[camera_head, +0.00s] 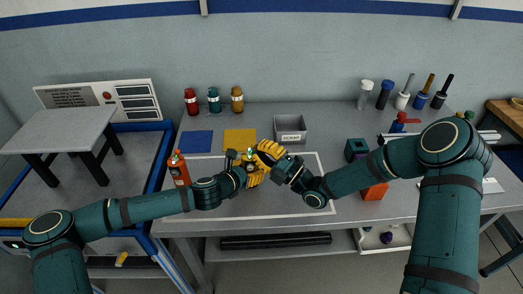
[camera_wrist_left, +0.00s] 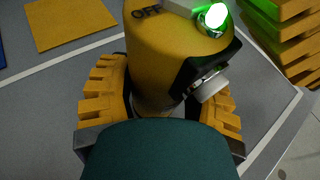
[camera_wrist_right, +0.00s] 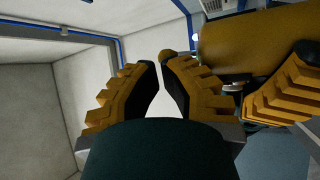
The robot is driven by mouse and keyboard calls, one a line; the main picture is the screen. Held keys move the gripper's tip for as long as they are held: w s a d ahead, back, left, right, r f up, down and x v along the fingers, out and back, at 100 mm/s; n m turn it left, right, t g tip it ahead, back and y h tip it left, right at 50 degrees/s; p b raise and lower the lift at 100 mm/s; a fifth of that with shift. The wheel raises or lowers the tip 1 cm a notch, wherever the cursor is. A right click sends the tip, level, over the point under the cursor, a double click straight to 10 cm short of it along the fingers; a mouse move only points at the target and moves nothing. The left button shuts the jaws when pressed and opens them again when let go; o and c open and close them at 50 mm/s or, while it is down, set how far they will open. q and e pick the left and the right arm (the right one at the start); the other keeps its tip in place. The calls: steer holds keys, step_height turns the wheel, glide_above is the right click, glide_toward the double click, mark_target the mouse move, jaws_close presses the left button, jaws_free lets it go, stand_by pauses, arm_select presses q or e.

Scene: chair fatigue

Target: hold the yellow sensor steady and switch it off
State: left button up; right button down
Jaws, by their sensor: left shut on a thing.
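The yellow sensor (camera_wrist_left: 160,45) stands in the left wrist view, with "OFF" printed on its top, a lit green lamp (camera_wrist_left: 214,17) and a silver knob (camera_wrist_left: 208,86) on its side. My left gripper (camera_wrist_left: 158,105) is shut around its body; its fingers lie on either side. My right gripper (camera_wrist_right: 160,65) has its fingertips close together with a narrow gap and nothing visible between them. In the right wrist view the sensor (camera_wrist_right: 240,45) is just right of these fingers; contact cannot be told. In the head view both grippers meet at the sensor and largely hide it.
An orange bottle (camera_head: 180,168) stands left of my left gripper. Blue (camera_head: 195,141) and yellow (camera_head: 240,140) mats and a grey scrap bin (camera_head: 290,126) lie behind. A dark green block (camera_head: 355,148) and an orange box (camera_head: 375,191) are near my right arm.

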steer(key=shift+a+r+n+g+h, duration=0.3)
steer(key=shift+n+g+h, duration=0.2)
steer(key=shift+n+g, duration=0.15)
steer(key=a+n+g+h, duration=0.2)
steer(key=n+h, duration=0.1)
steer(key=shift+r, duration=0.4)
steer(key=shift+f, duration=0.1)
steer(key=shift+d, duration=0.1)
steer(key=r+v, duration=0.3)
steer(key=v, duration=1)
steer(key=shift+s, duration=0.25)
arm_select(q)
steer(key=o, duration=1.3)
